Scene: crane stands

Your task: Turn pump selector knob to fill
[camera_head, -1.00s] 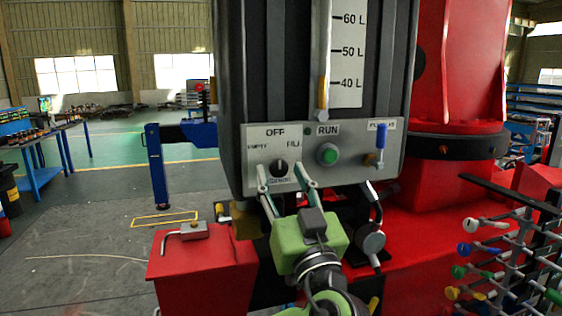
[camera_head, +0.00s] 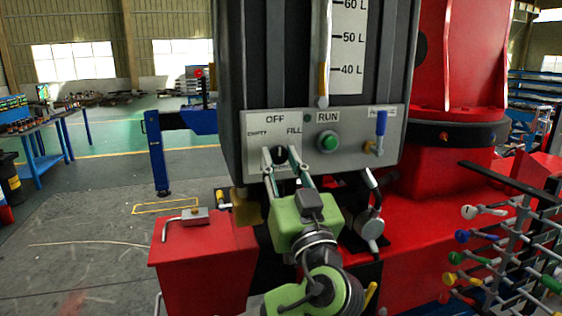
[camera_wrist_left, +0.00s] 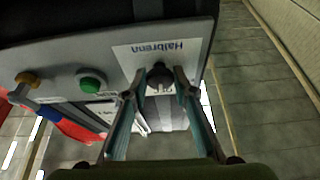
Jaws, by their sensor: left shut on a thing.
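The black pump selector knob (camera_head: 280,155) is on the lower left of the grey control panel (camera_head: 349,151), among the labels EMPTY, OFF and FILL. It also shows in the left wrist view (camera_wrist_left: 160,75). My left gripper (camera_head: 280,156) reaches up to it from below, with one finger on each side, shut on the knob. The fingers (camera_wrist_left: 161,80) flank the knob in the wrist view too. They partly cover the knob in the head view, and I cannot tell which way its pointer faces. My right gripper is not in view.
Right of the knob are a green RUN button (camera_head: 328,141) and a blue-handled valve (camera_head: 380,128). A level gauge (camera_head: 348,45) is above. A red box with a metal handle (camera_head: 203,255) stands lower left. A rack of coloured knobs (camera_head: 500,245) is at right.

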